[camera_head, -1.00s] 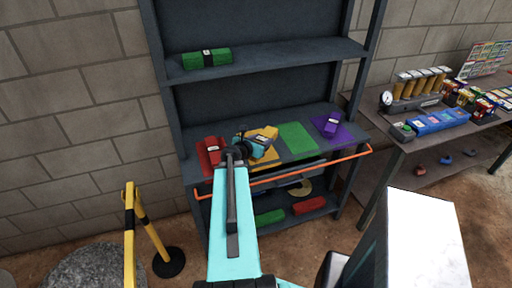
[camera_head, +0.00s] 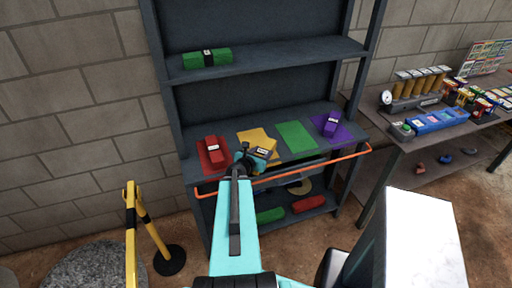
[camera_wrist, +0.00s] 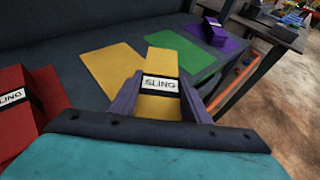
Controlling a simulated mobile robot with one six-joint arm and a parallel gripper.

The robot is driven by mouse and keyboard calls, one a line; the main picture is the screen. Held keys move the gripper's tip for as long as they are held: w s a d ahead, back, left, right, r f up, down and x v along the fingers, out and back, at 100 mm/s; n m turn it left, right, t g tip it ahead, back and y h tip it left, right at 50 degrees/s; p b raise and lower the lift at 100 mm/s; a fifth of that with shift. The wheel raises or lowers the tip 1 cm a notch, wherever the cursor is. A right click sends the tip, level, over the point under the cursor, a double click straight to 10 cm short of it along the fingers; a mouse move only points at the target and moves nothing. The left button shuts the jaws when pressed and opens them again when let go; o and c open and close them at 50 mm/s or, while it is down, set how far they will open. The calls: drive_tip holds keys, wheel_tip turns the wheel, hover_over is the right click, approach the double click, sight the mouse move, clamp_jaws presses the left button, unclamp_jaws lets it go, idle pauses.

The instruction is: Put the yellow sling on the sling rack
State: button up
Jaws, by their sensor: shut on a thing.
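The yellow sling (camera_wrist: 160,104), with a dark band and a white SLING label, sits between the fingers of my gripper (camera_wrist: 160,100), which is shut on it. In the head view the yellow sling (camera_head: 264,151) is at the front of the rack's middle shelf, by the yellow mat (camera_head: 254,135). In the wrist view the sling is in front of the yellow mat (camera_wrist: 105,65) and overlaps its right side. I cannot tell whether it touches the shelf. The sling rack (camera_head: 262,88) is dark grey, with several coloured mats on this shelf.
A red sling (camera_head: 211,150) is on the red mat at left. The green mat (camera_head: 297,136) is bare. A purple sling (camera_head: 332,124) is on the purple mat. An orange bar (camera_head: 300,171) crosses the shelf front. A yellow barrier post (camera_head: 150,230) stands at lower left.

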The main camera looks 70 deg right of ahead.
sight(259, 148)
drive_tip(key=shift+w+d+f+b, duration=0.1)
drive_tip(key=shift+d+b, duration=0.1)
drive_tip(key=shift+b, duration=0.5)
drive_tip(key=shift+w+d+b, duration=0.1)
drive_tip(key=shift+d+b, duration=0.15)
drive_tip(key=shift+b, duration=0.5)
drive_tip(key=b, duration=0.2)
drive_tip(key=w+d+b, duration=0.1)
drive_tip(key=b, duration=0.2)
drive_tip(key=shift+d+f, duration=0.15)
drive_tip(key=shift+d, duration=0.15)
drive_tip(key=d+b, duration=0.1)
drive_tip(key=b, duration=0.5)
drive_tip(key=shift+w+d, duration=0.15)
drive_tip(key=shift+w, duration=0.05)
drive_tip(key=d+b, duration=0.1)
drive_tip(key=b, duration=0.5)
drive_tip(key=shift+w+f, duration=0.1)
drive_tip(key=shift+w, duration=0.25)
drive_tip(key=shift+w+b, duration=0.1)
drive_tip(key=shift+b, duration=0.3)
drive_tip(key=shift+w+d+f+p, duration=0.1)
drive_tip(key=shift+w+d+p, duration=0.1)
drive_tip(key=shift+w+d, duration=1)
drive_tip(key=shift+w+d+f+p, duration=0.1)
drive_tip(key=shift+w+d+p, duration=0.25)
drive_tip(key=shift+d, duration=1.55)
drive_tip(key=shift+w+d+f+p, duration=0.1)
drive_tip(key=shift+w+d, duration=0.85)
drive_tip(key=shift+d, duration=0.6)
